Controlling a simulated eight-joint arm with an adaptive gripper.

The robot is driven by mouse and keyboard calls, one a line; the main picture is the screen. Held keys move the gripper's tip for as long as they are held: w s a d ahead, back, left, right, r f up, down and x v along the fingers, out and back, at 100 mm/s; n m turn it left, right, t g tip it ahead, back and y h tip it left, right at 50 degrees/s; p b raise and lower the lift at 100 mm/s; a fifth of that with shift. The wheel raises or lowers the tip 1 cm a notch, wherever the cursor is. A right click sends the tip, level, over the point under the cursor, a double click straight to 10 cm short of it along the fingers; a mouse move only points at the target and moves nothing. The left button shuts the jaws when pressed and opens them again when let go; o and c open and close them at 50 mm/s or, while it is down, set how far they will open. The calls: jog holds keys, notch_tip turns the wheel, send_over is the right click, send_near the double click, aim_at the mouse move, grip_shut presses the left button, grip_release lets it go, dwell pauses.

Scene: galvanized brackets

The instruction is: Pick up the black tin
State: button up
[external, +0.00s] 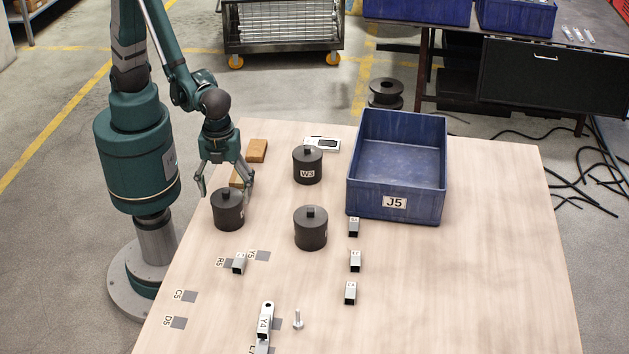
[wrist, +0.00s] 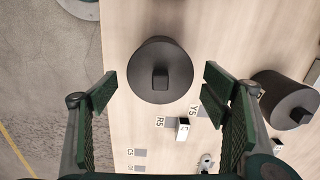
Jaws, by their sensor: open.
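Three black tins with small square knobs on their lids stand on the wooden table. The left black tin (external: 228,211) is just below and in front of my gripper (external: 226,184). The tin marked W3 (external: 307,168) stands further back, and another black tin (external: 310,232) stands to the right. In the wrist view, one black tin (wrist: 160,70) shows from above, its near part between the fingertips of my gripper (wrist: 160,92). Another black tin (wrist: 281,98) is at the right edge. My gripper is open and empty, with no visible contact on the tin.
A blue bin marked J5 (external: 394,204) stands at the back right. Several small metal brackets (external: 355,261) and a bolt (external: 298,319) are nearer the front. The table's right side is clear.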

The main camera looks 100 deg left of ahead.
jog(key=shift+f, duration=0.9)
jog(key=shift+a+f+b, duration=0.1)
jog(key=shift+f+b, duration=1.05)
jog(key=shift+f, duration=1.45)
jog(key=c, duration=1.7)
jog(key=shift+r, duration=0.1)
jog(key=shift+r+p, duration=1.5)
jog(key=shift+r, duration=3.4)
